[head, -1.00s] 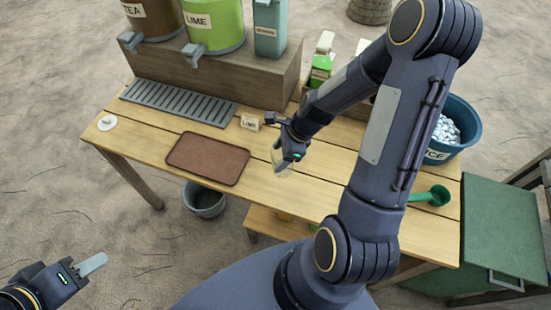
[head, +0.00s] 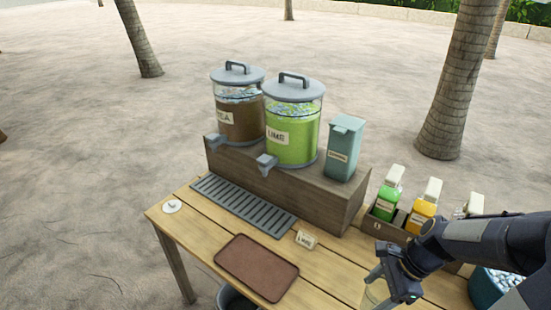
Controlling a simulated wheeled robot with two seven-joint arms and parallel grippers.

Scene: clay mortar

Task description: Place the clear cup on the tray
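The clear cup (head: 371,296) is faint and see-through at the front of the table, low in the head view. My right gripper (head: 385,288) is at the cup, its fingers around it, and seems closed on it. Part of the cup is hidden by the gripper, and I cannot tell whether its base touches the table. The brown tray (head: 256,267) lies flat and empty on the table, left of the cup and gripper. My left gripper is out of view.
The tea dispenser (head: 238,112) and lime dispenser (head: 292,125) stand on a wooden riser (head: 285,190) behind a grey drip grate (head: 243,205). A small label card (head: 306,239) stands behind the tray. Bottles (head: 388,200) and an ice tub (head: 487,290) are at right.

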